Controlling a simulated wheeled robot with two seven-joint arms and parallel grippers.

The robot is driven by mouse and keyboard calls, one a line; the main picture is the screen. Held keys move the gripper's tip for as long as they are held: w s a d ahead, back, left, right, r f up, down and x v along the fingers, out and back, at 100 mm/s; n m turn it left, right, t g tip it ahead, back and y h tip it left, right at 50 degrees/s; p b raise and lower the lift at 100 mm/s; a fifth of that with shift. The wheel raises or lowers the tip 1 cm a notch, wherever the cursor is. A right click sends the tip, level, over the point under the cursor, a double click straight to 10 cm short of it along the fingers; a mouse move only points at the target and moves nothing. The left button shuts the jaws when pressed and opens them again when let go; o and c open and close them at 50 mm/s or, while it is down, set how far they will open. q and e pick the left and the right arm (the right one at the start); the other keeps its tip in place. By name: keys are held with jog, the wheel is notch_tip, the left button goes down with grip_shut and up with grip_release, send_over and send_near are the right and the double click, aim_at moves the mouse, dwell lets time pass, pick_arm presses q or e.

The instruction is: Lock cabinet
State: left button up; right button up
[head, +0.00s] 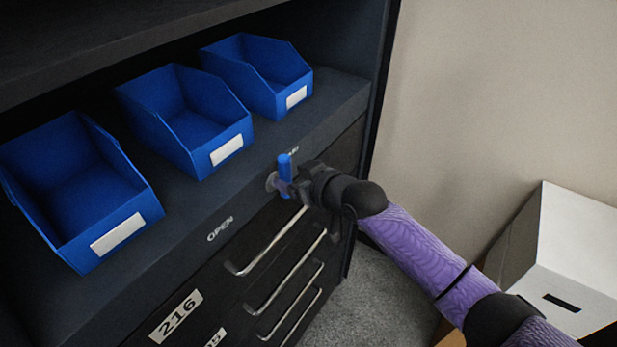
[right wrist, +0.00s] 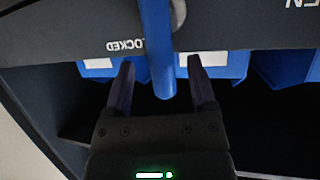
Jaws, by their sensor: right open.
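The dark cabinet (head: 190,250) has a blue lock handle (head: 285,166) on a round metal base at the upper right of its front. "OPEN" is printed to the left of the handle; another label beside it is partly hidden in the head view. In the right wrist view the blue handle (right wrist: 157,50) hangs into the picture, and "LOCKED" (right wrist: 126,46) shows beside it. My right gripper (head: 290,186) is at the handle. In the wrist view its two fingers (right wrist: 162,85) are apart, with the handle's end between them. I cannot tell whether either touches it. My left gripper is not in view.
Three blue bins (head: 210,130) stand on the shelf above the drawers. Metal drawer handles (head: 270,245) stick out below the lock. A white box (head: 575,250) stands at the right by the wall, with grey carpet (head: 375,300) between it and the cabinet.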

jog(key=v, duration=0.7)
dwell(0.4)
